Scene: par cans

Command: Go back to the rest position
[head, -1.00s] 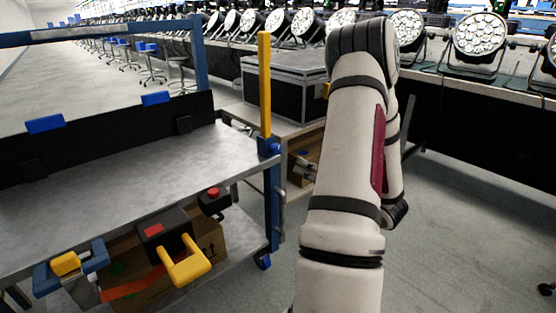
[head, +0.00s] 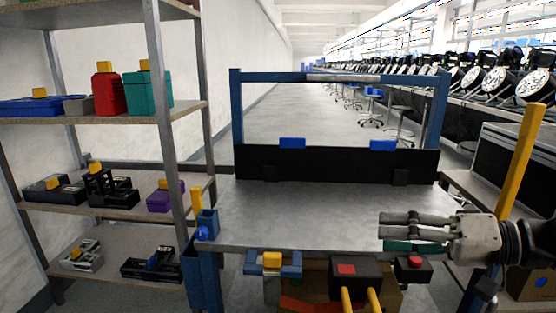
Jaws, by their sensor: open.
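My gripper (head: 388,231) is at the right of the head view, with its fingers pointing left. It is in front of the right part of the grey metal cart top (head: 290,215). The fingers are spread apart and nothing is between them. My wrist runs off the right edge of the view, so the rest of the arm is hidden.
A shelf rack with a red container (head: 109,94), a teal container (head: 148,92) and several boxes stands at the left. A red-buttoned box (head: 411,270) is at the cart's front below my gripper. A yellow post (head: 521,160) rises close to my wrist.

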